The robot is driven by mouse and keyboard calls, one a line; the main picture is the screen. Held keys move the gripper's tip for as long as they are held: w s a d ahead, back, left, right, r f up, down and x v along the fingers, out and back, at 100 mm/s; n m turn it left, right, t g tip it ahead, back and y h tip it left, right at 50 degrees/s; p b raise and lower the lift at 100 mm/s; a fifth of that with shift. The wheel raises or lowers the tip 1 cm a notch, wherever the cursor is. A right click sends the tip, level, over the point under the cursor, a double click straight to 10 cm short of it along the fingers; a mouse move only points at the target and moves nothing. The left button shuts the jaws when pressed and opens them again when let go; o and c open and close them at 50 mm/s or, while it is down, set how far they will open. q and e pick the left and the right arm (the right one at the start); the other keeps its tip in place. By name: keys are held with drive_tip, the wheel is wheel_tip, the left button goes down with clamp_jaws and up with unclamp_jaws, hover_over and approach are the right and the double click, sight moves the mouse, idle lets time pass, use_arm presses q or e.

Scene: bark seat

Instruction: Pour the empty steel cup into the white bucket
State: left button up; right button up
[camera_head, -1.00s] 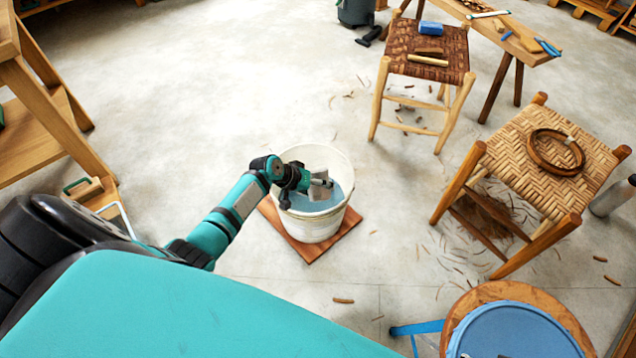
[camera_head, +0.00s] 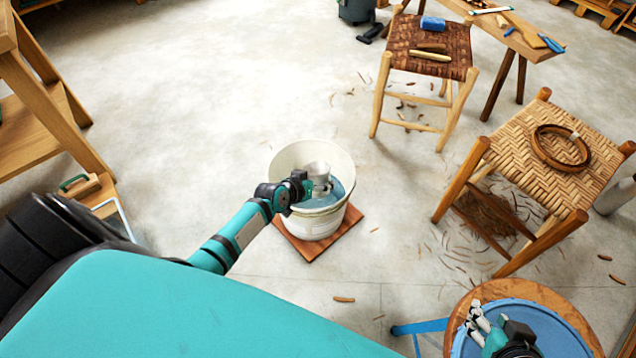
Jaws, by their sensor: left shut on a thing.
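The steel cup (camera_head: 318,170) is held over the white bucket (camera_head: 315,228), near the middle of the head view. It now looks close to upright, with its open top facing up. My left gripper (camera_head: 308,187) is shut on the cup's near left side and partly hides it. The bucket stands upright, with bluish water inside. The cup's inside is too small to read. My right gripper (camera_head: 478,324) is at the bottom right, over a blue round top, with its pale fingers apart and nothing visible between them.
The bucket stands on a reddish-brown board (camera_head: 345,238) on the concrete floor. A round wooden stool (camera_head: 570,305) with the blue top is at the bottom right. A woven seat (camera_head: 520,135) holding a coiled ring (camera_head: 560,147) is at the right. The floor left of the bucket is clear.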

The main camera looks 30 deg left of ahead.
use_arm(q)
drive_tip(key=shift+w+a+f+m+t+y+b, duration=0.15)
drive_tip(key=shift+f+m+t+y+b, duration=0.2)
drive_tip(key=shift+t+b, duration=0.45)
drive_tip(key=shift+w+a+r+m+t+y+b, duration=0.25)
drive_tip(key=shift+r+m+t+b, duration=0.1)
drive_tip(key=shift+r+m+t, duration=0.2)
drive_tip(key=shift+r+t, duration=0.25)
use_arm(e)
drive_tip(key=w+a+r+t+y, duration=0.2)
drive_tip(key=w+a+r+t, duration=0.1)
drive_tip(key=w+r+t, duration=0.3)
wheel_tip(320, 180, up, 3)
drive_tip(key=shift+w+a+f+t, duration=0.2)
drive_tip(key=shift+w+t, duration=0.2)
drive_tip(key=shift+w, duration=0.3)
use_arm(q)
drive_tip(key=shift+f, duration=0.1)
